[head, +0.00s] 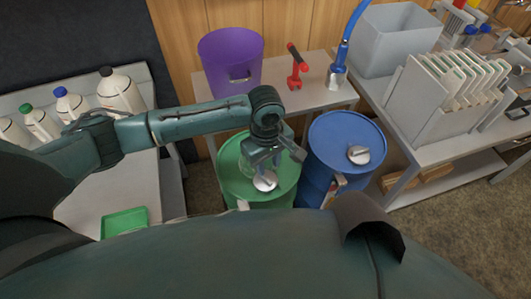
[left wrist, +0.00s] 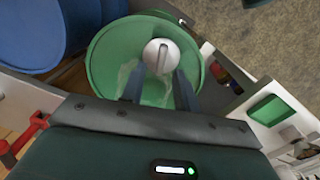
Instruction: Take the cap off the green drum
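The green drum (head: 230,186) stands on the floor in the middle of the head view, and its round top fills the upper middle of the left wrist view (left wrist: 103,58). A silver-grey cap (head: 265,181) with a raised ridge sits on the drum top; it also shows in the left wrist view (left wrist: 161,50). My left gripper (head: 267,163) points down over the drum top. In the left wrist view its two fingers (left wrist: 160,76) are apart, near the cap with nothing gripped. I cannot tell whether they touch the cap. My right gripper is not in view.
A blue drum (head: 335,136) with a similar cap (head: 359,154) stands close on the right. Behind are a purple bucket (head: 231,67), a red tool (head: 295,72) and a blue-hosed nozzle (head: 337,76) on a bench. Bottles and a green tray (head: 124,222) are at left.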

